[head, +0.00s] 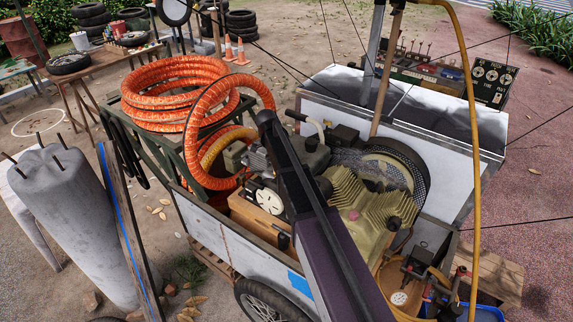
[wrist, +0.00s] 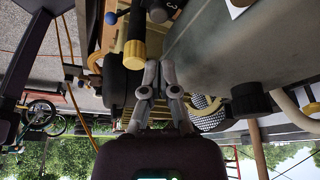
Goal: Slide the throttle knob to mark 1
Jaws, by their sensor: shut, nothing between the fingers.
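My gripper (wrist: 159,66) shows in the wrist view with its grey fingers shut and nothing between them. Its tips are close to a dark cylinder with a yellow band (wrist: 135,48), just to the left. At the top edge of the wrist view is a dark rounded part with a white 3 (wrist: 172,6), cut off by the frame. A blue ball (wrist: 110,18) is to its left. I cannot tell which of these is the throttle knob, and its mark 1 is not readable. In the head view my arm covers the middle of the machine and hides the gripper.
The head view shows the compressor cart with a ribbed yellow-green engine (head: 360,205), a meshed belt guard (head: 395,165) and a coiled orange hose (head: 170,85). A yellow hose (head: 470,120) hangs at the right. A black knob (wrist: 250,100) juts from the grey body in the wrist view.

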